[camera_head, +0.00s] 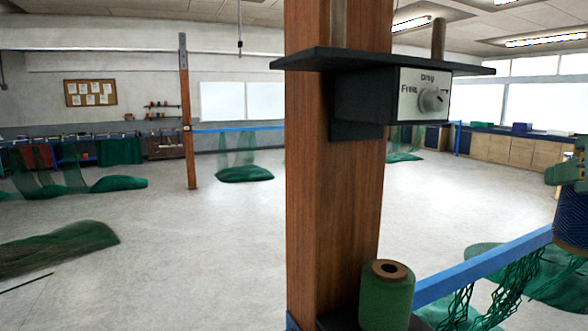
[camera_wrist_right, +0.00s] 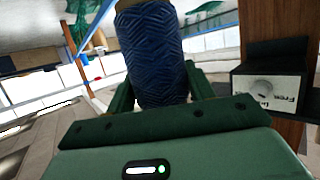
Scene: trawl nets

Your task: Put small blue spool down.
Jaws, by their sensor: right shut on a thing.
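The small blue spool (camera_wrist_right: 152,50) fills the upper middle of the right wrist view, with dark blue twine wound around it. My right gripper (camera_wrist_right: 160,78) is shut on it, with a green finger on each side. In the head view the spool (camera_head: 572,220) is at the right edge, partly cut off, held above the blue rail's right end. My right gripper (camera_head: 568,178) also shows there at the spool's upper part. My left gripper is not in view.
A wooden post (camera_head: 333,200) stands in the middle, bearing a black shelf (camera_head: 385,60) and a dial box (camera_head: 410,95). A green spool (camera_head: 387,297) stands on a low dark ledge by it. A blue rail (camera_head: 480,267) with green netting runs right. Floor on the left is mostly open.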

